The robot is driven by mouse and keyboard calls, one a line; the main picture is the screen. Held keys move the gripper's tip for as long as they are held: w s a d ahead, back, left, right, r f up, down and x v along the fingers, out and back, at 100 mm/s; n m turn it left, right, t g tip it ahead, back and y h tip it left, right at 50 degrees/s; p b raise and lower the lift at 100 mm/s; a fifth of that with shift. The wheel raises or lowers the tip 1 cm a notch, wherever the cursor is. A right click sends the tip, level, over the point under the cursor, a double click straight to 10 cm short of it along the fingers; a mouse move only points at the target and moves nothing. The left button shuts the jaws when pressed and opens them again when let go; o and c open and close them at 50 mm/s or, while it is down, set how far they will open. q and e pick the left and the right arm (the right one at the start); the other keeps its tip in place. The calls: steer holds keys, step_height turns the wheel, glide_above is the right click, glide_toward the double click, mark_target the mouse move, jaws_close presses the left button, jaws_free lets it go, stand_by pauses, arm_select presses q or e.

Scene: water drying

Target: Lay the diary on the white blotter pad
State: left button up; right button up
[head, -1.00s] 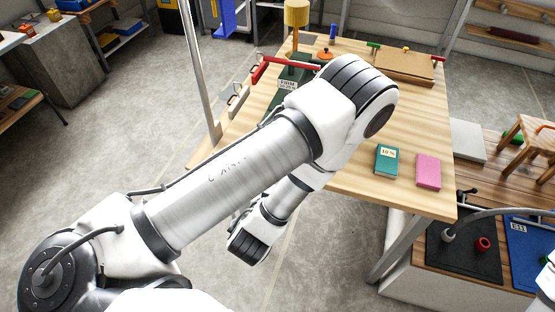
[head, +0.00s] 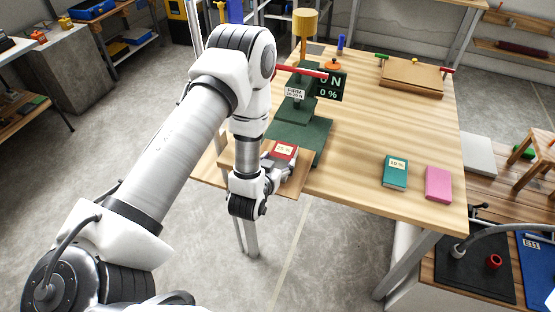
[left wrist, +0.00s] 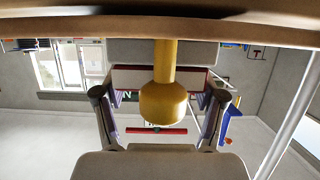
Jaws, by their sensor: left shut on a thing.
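A red diary (head: 286,148) with a pale label is in my left gripper (head: 280,162), at the left front of the wooden table, just in front of the green press (head: 302,135). In the left wrist view the fingers (left wrist: 160,108) stand either side of the diary's pale edge (left wrist: 132,76), partly hidden by the press's yellow knob. A pale flat pad (head: 480,154), which looks like the blotter pad, lies right of the table. My right gripper does not show.
A teal book (head: 395,171) and a pink book (head: 438,183) lie near the table's front right. A display (head: 330,86) reads 0 N and 0 %. A brown board (head: 409,76) lies at the back. The table's middle is clear.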

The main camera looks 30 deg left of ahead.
mark_target(276, 164)
arm_select(q)
steer(key=shift+s, duration=0.1)
steer(key=o, duration=1.2)
steer(key=shift+f, duration=0.1)
steer(key=shift+c, duration=0.2)
steer(key=b+v, duration=0.2)
steer(key=v, duration=0.4)
steer(key=shift+s, duration=0.2)
steer(key=r+p+v, duration=0.1)
steer(key=p+v, duration=0.4)
steer(key=s+d+f+m+g+h, duration=0.1)
steer(key=s+d+f+g, duration=0.2)
steer(key=s+f+g, duration=0.3)
steer(key=s+d+f+m+g+h, duration=0.1)
steer(key=s+d+f+g+h, duration=0.1)
steer(key=s+f+g, duration=0.5)
steer(key=s+d+f, duration=0.1)
steer(key=s+f, duration=0.1)
steer(key=s, duration=0.3)
steer(key=shift+g, duration=0.3)
